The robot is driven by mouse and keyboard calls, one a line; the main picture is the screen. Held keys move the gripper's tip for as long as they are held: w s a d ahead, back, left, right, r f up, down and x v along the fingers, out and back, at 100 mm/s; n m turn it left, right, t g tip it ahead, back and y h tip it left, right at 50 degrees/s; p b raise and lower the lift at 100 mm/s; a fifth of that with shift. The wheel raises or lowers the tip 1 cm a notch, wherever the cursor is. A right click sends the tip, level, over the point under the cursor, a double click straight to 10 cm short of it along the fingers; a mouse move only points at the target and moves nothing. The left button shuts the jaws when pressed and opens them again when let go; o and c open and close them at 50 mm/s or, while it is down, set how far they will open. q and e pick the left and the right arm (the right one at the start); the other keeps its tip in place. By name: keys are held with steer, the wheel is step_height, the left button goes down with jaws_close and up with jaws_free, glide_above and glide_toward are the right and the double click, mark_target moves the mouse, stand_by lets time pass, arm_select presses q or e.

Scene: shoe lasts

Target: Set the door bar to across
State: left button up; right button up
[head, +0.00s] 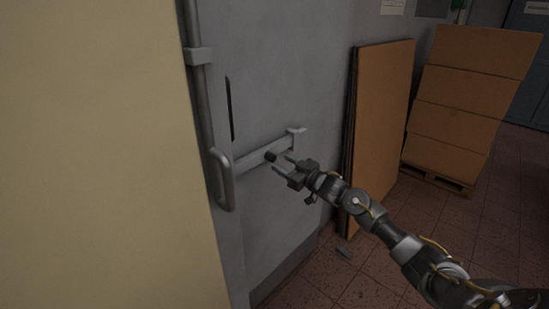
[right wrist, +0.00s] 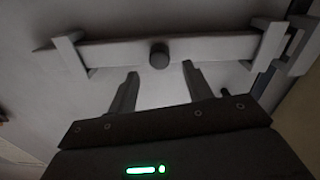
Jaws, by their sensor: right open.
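The door bar (head: 262,155) is a grey flat bar lying across the grey door, with its right end at a bracket (head: 297,132). A dark round knob (head: 271,156) sticks out from it. The right wrist view shows the bar (right wrist: 205,50) running between brackets on both sides, with the knob (right wrist: 159,56) near its middle. My right gripper (head: 281,163) is open and empty in front of the bar. In the right wrist view its two fingers (right wrist: 160,78) stand apart below the knob, one to each side, and the knob is not gripped. My left gripper is not in view.
A curved door handle (head: 222,180) and a vertical pipe (head: 200,90) are left of the bar. Brown panels (head: 385,115) lean on the wall at right, beside stacked cartons (head: 470,90) on a pallet (head: 437,180).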

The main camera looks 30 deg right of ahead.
mark_target(274, 159)
steer(key=shift+p+x, duration=0.4)
steer(key=shift+x, duration=2.2)
jaws_close()
